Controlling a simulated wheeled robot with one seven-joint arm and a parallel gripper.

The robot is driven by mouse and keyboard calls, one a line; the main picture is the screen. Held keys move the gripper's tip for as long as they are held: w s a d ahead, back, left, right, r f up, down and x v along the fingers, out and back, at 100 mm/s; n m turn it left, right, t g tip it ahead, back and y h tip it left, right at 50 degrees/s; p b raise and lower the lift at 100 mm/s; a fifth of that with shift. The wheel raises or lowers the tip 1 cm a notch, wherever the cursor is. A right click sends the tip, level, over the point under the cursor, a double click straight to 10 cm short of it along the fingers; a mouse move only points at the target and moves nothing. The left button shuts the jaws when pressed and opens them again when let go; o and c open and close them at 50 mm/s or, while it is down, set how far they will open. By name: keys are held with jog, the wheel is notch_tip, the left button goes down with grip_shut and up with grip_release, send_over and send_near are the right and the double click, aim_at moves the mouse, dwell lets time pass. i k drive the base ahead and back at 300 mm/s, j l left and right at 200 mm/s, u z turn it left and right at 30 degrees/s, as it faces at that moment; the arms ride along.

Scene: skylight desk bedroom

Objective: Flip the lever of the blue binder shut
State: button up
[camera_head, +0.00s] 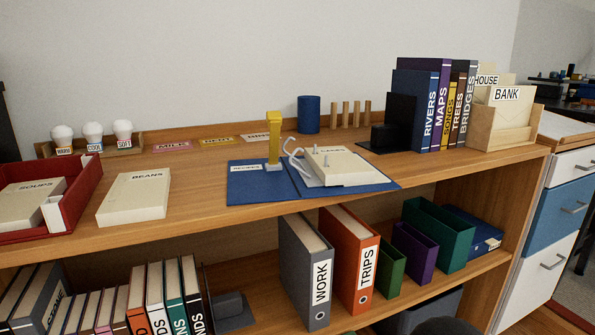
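The blue binder (262,185) lies open and flat on the wooden desk top, a white label on its left cover. Its yellow lever (274,138) stands upright from a small pale base near the middle of the binder. White curved rings (293,158) rise just right of the lever and look open, though their tips are hard to make out. A cream paper block (340,168) with small pegs on top lies on the binder's right side. My gripper is not in view.
A cream block labelled BEANS (135,198) and a red box (78,205) lie to the left. A blue cup (309,114) and wooden pegs stand behind; upright books (418,105) and a wooden file box (500,135) stand right. The desk's front edge before the binder is clear.

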aim_at(273, 118)
jog(key=l, duration=1.65)
jog(key=i+u, duration=0.05)
